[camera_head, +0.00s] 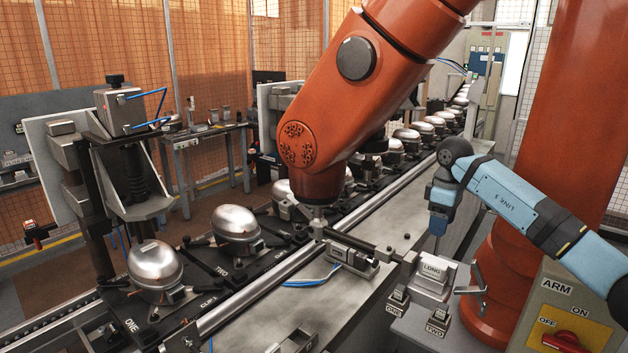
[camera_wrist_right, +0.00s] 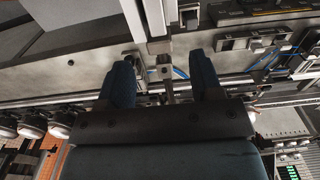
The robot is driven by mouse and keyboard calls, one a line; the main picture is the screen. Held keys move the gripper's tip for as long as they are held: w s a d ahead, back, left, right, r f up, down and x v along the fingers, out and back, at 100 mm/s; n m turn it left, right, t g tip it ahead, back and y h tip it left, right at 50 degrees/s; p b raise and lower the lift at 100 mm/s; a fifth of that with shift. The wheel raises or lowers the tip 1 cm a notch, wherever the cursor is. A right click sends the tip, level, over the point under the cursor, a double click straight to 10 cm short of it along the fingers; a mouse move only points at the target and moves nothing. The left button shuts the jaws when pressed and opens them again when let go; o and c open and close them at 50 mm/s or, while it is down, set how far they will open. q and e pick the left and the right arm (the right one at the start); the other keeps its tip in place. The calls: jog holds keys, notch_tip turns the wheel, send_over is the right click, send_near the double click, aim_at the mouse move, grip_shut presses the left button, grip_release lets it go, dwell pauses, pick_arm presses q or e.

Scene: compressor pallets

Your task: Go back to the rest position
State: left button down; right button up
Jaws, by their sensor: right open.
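My right arm (camera_head: 515,203) comes in from the right in the head view, with its wrist bent downward. My right gripper (camera_head: 438,226) points down above the grey block marked LONG (camera_head: 434,268). In the right wrist view its two dark blue fingers stand apart, and the gripper (camera_wrist_right: 163,72) is open. A narrow metal piece (camera_wrist_right: 166,72) shows between the fingers, and I cannot tell whether they touch it. My left gripper is not in view.
A large orange robot arm (camera_head: 330,130) reaches over the conveyor rail (camera_head: 290,270). Compressors (camera_head: 155,265) (camera_head: 236,224) sit on pallets marked ONE and TWO. Small blocks marked ONE (camera_head: 396,299) and TWO (camera_head: 439,318) stand below LONG. A control box (camera_head: 568,310) is at bottom right.

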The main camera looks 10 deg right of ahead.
jog(key=s+a+f+n+y+p, duration=0.1)
jog(key=s+a+f+n+y, duration=0.2)
jog(key=a, duration=0.4)
jog(key=s+a+f+n+y, duration=0.1)
jog(key=a+f+n+y, duration=0.2)
jog(key=a+f, duration=0.3)
jog(key=s+a+f+n+y+p, duration=0.1)
jog(key=s+a+f+n+y, duration=0.15)
jog(key=a, duration=0.55)
jog(key=s+a+f+t+y+p, duration=0.1)
jog(key=s+a+f+t+y, duration=0.1)
jog(key=s+a+t+y, duration=0.55)
jog(key=s+d+f+m+t+h+p, duration=0.1)
jog(key=s+f+m+h, duration=0.5)
jog(key=s, duration=0.6)
jog(key=s+d+f+m+t+h+p, duration=0.2)
jog(key=s+d+f+m+h, duration=0.2)
jog(key=s+f+m+h, duration=0.3)
jog(key=s+f, duration=0.4)
jog(key=shift+s+d+f+m, duration=0.2)
jog(key=shift+s+f+m, duration=0.1)
jog(key=shift+s+m, duration=0.1)
jog(key=shift+t, duration=0.25)
jog(key=c, duration=0.3)
jog(key=shift+d, duration=0.1)
